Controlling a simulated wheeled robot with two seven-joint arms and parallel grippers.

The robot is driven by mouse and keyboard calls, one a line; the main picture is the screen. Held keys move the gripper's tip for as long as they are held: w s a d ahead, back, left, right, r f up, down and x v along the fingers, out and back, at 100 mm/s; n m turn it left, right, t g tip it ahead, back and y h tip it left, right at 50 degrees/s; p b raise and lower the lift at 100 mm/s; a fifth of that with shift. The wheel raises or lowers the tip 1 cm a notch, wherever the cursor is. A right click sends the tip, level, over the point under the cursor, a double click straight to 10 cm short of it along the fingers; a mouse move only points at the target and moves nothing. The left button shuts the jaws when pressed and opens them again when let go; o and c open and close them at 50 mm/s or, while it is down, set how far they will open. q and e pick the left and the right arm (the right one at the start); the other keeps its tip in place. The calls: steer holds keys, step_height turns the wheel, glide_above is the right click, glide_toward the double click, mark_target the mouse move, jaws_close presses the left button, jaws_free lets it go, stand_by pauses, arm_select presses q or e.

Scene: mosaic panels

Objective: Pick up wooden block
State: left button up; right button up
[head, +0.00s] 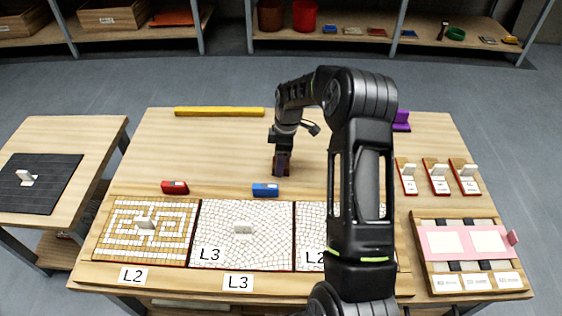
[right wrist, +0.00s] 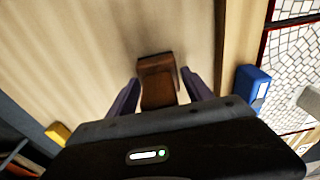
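The wooden block is a small brown piece, seen in the right wrist view (right wrist: 158,84) between the two purplish fingers of my right gripper (right wrist: 160,80). In the head view, my right gripper (head: 281,168) points down at the middle of the table, and it mostly hides the block there. The fingers stand on either side of the block with a narrow strip of table showing beside it. Whether the fingertips touch the block cannot be told. My left gripper is not in view.
A blue piece (head: 265,190) and a red piece (head: 175,187) lie near the mosaic panels (head: 215,255). A yellow bar (head: 219,112) lies at the table's back edge. A purple object (head: 401,121) stands at right. The table (head: 210,150) left of the gripper is clear.

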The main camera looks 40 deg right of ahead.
steer(key=c, duration=1.1)
step_height(320, 180, up, 10)
steer(key=shift+r+p, duration=0.1)
steer(key=shift+p, duration=0.65)
